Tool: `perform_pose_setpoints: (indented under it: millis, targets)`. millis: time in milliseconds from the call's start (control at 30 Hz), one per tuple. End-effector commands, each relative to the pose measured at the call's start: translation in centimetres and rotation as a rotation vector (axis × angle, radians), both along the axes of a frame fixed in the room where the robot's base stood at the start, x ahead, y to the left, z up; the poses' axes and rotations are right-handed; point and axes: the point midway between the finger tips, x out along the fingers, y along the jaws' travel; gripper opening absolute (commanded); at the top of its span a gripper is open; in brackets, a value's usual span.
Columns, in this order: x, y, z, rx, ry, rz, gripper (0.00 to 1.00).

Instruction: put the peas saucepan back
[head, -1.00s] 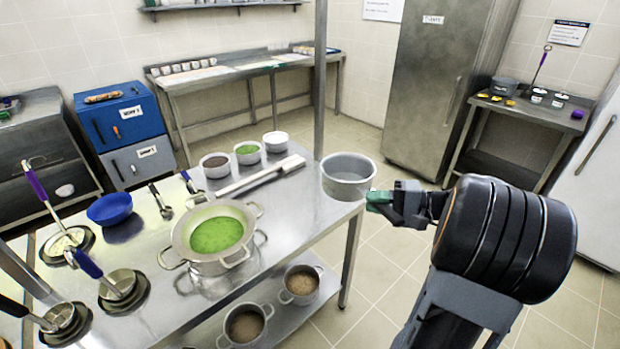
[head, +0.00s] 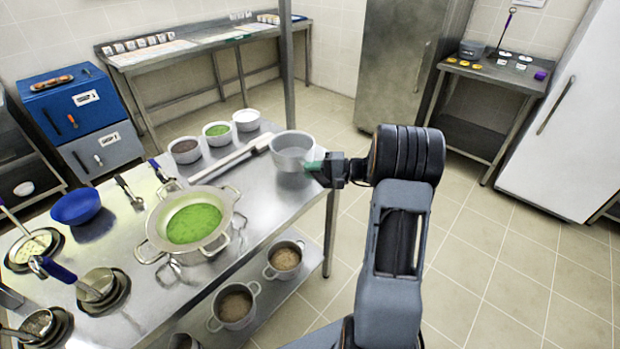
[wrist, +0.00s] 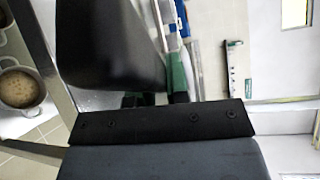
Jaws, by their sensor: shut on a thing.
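A grey metal saucepan (head: 293,153) is at the far right corner of the steel table (head: 262,222). It is upright and its inside looks grey and empty. My gripper (head: 313,166) is shut on the saucepan at its right side. I cannot tell whether its base touches the table or hangs just above it. A wide stockpot (head: 150,232) with green soup (head: 194,223) stands to its left on the table. In the wrist view, dark arm parts hide most of the scene, and the saucepan is not clearly visible.
Several small pots, one with green contents (head: 216,130), stand behind a long grey utensil (head: 222,160). A blue bowl (head: 76,207) and ladles are at left. A side table (head: 490,74) stands at back right.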

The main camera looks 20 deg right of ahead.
Motion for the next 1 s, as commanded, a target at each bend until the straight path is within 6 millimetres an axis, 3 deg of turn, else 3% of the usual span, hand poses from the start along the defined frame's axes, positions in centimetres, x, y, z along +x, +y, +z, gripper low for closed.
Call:
perform_pose_setpoints:
  millis: [400,867,900,1000]
  targets:
    - [0.7,0.1,-3.5,0.0,-0.001,0.0,0.0]
    - [0.7,0.2,-4.2,-0.001,-0.003,0.0,0.0]
    - [0.7,0.2,-4.1,-0.001,-0.001,0.0,0.19]
    - [0.7,0.2,-4.1,-0.001,-0.001,0.0,0.28]
